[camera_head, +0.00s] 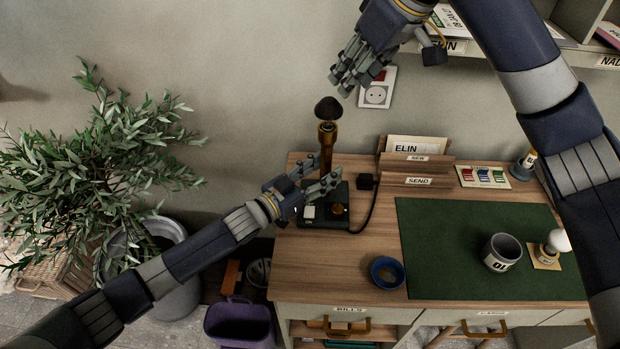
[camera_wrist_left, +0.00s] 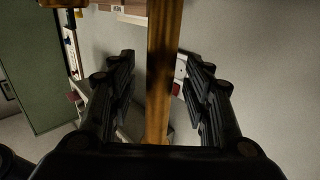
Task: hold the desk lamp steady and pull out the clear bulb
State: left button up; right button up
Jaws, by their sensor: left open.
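The desk lamp (camera_head: 326,150) stands on the back left of the desk, with an upright brass stem and a dark green base. A dark, smoky-looking bulb (camera_head: 328,108) sits in its top socket; no clear glass shows. My left gripper (camera_head: 326,171) is open at the lower stem. In the left wrist view the brass stem (camera_wrist_left: 158,70) runs between its open fingers (camera_wrist_left: 157,75), with gaps on both sides. My right gripper (camera_head: 340,86) hangs empty above and slightly right of the bulb, apart from it. Its finger opening is unclear.
A white bulb (camera_head: 558,240) stands in a small holder at the right, beside a grey mug (camera_head: 502,252) on the green mat (camera_head: 450,280). A blue ring-shaped dish (camera_head: 386,272), letter rack (camera_head: 415,168) and lamp cord are nearby. A plant (camera_head: 90,170) stands left.

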pick_arm(q)
jog(key=shift+w+d, duration=0.25)
jog(key=shift+d, duration=0.05)
jog(key=shift+c, duration=0.6)
grip_shut()
